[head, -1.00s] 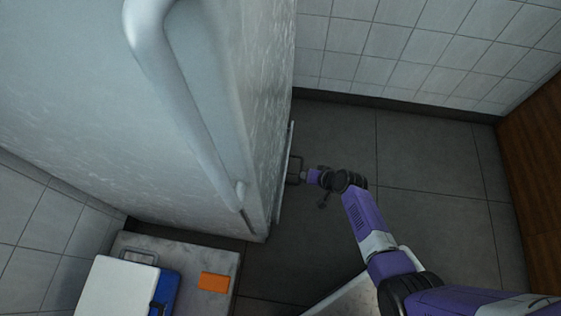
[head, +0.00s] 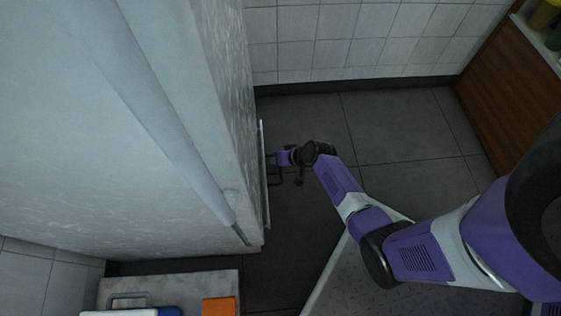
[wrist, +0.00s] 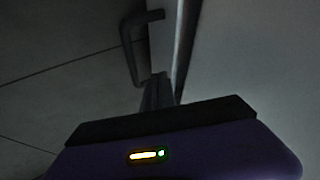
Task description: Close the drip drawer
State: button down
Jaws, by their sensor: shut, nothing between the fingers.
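The drip drawer shows in the head view as a thin pale front panel (head: 265,190) low on the side of a large white cabinet. It stands slightly out from the cabinet; how far is hard to tell from above. Its dark bar handle (head: 274,176) sticks out from the panel. My gripper (head: 281,158) is shut and empty, low by the panel beside the handle. In the wrist view the gripper fingers (wrist: 157,92) point along the pale drawer front (wrist: 187,35), close to the dark handle (wrist: 130,50). Whether they touch is unclear.
The tall white cabinet (head: 110,150) with a long bar handle fills the left. A grey worktop (head: 180,285) with an orange block (head: 218,306) is at lower left. Grey tiled floor (head: 385,125) is open to the right, up to a wooden cabinet (head: 515,100).

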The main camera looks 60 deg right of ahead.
jog(key=b+x, duration=0.1)
jog(key=x, duration=0.3)
jog(key=shift+b, duration=0.35)
jog(key=shift+a, duration=0.1)
jog(key=shift+w+a, duration=0.75)
jog(key=shift+w, duration=0.25)
jog(key=shift+r+p, duration=0.15)
jog(key=shift+p, duration=0.15)
